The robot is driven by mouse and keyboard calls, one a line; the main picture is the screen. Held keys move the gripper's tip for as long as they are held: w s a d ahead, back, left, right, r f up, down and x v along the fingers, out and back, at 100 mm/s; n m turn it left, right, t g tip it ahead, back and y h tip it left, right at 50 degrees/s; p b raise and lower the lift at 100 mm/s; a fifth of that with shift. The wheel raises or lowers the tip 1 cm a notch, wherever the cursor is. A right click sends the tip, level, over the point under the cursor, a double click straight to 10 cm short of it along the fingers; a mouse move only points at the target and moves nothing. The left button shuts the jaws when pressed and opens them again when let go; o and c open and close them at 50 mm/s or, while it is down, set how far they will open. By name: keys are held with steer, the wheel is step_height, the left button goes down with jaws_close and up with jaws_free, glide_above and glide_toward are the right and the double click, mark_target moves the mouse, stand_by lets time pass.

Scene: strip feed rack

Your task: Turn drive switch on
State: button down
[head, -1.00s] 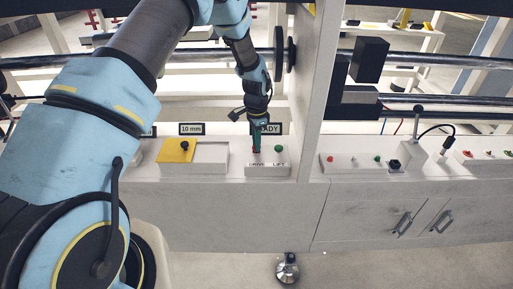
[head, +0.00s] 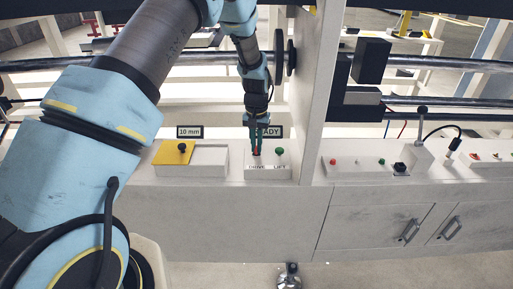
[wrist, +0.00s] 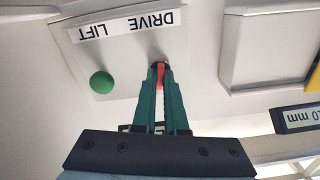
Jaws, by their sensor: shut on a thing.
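The drive switch (wrist: 160,70) is a small red lever on a white control box (head: 282,174) labelled DRIVE and LIFT. It stands above the DRIVE word and also shows as a bit of red in the head view (head: 256,153). My gripper (wrist: 160,73) has its two green fingers closed around the red lever, one on each side. In the head view my gripper (head: 257,148) comes down onto the box from above. The fingers hide most of the lever, so its exact tilt is hard to tell.
A green knob (head: 279,151) stands close to the right of the red lever, over LIFT. A box with a yellow plate and black knob (head: 183,148) is to the left. A white upright post (head: 310,100) rises to the right. A READY display is partly hidden behind my gripper.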

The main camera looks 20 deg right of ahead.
steer(key=shift+n, duration=1.2)
steer(key=c, duration=1)
jaws_free()
steer(key=shift+o, duration=0.2)
steer(key=shift+r, duration=0.1)
step_height(320, 180, up, 11)
steer(key=b, duration=0.2)
steer(key=shift+f+b, duration=0.2)
steer(key=shift+b, duration=0.1)
